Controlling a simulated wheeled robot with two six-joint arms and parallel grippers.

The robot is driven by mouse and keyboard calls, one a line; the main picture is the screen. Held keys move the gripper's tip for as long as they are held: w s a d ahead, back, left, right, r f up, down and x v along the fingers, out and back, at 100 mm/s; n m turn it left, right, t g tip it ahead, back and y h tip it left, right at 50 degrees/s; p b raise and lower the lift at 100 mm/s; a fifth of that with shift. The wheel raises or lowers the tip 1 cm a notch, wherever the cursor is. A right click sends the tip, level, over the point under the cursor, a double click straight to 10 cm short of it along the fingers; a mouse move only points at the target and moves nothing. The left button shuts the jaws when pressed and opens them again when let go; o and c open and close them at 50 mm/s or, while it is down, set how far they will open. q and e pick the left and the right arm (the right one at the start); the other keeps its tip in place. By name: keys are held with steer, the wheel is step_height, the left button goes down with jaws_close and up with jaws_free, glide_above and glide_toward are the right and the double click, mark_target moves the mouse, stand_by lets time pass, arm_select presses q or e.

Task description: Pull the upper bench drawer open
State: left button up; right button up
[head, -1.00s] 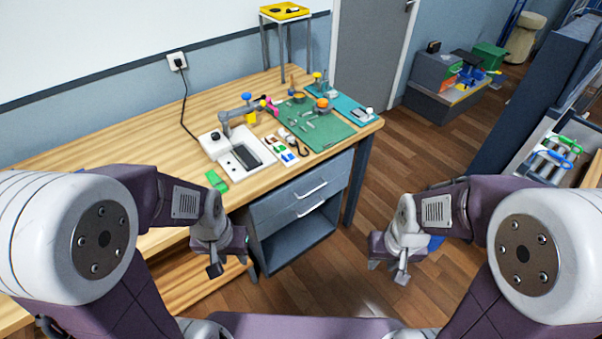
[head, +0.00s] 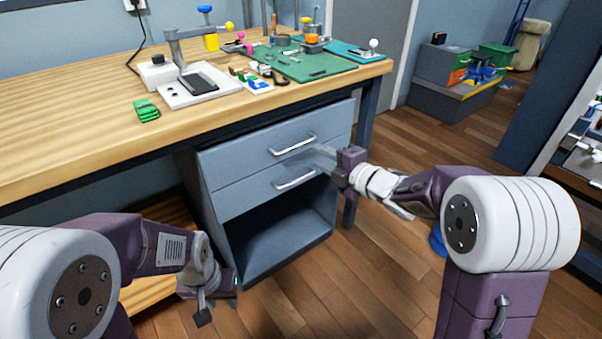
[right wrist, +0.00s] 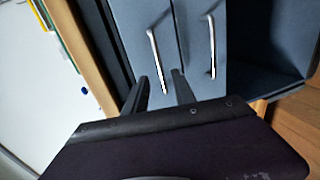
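The upper bench drawer (head: 235,147) is the upper grey front under the workbench, shut flush, with a silver bar handle (head: 293,145). My right gripper (head: 317,157) is open just right of that handle. In the right wrist view its two dark fingers (right wrist: 160,80) point at the drawers, with the near end of the upper handle (right wrist: 155,55) showing between them. I cannot tell whether the fingers reach past the bar. My left gripper (head: 218,303) hangs low at the left of the cabinet, empty, its fingers apart.
The lower drawer (head: 240,196) is shut, its handle (head: 295,180) close below my right gripper. An open compartment (head: 275,240) lies beneath. The bench top (head: 70,125) holds a green block (head: 146,110), a white device (head: 195,92) and a green mat (head: 310,65). The floor in front is clear.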

mark_target(299, 146)
steer(key=b+x, duration=0.2)
steer(key=x, duration=0.7)
steer(key=shift+a+b, duration=0.15)
steer(key=shift+b, duration=0.2)
jaws_close()
stand_by(0.9)
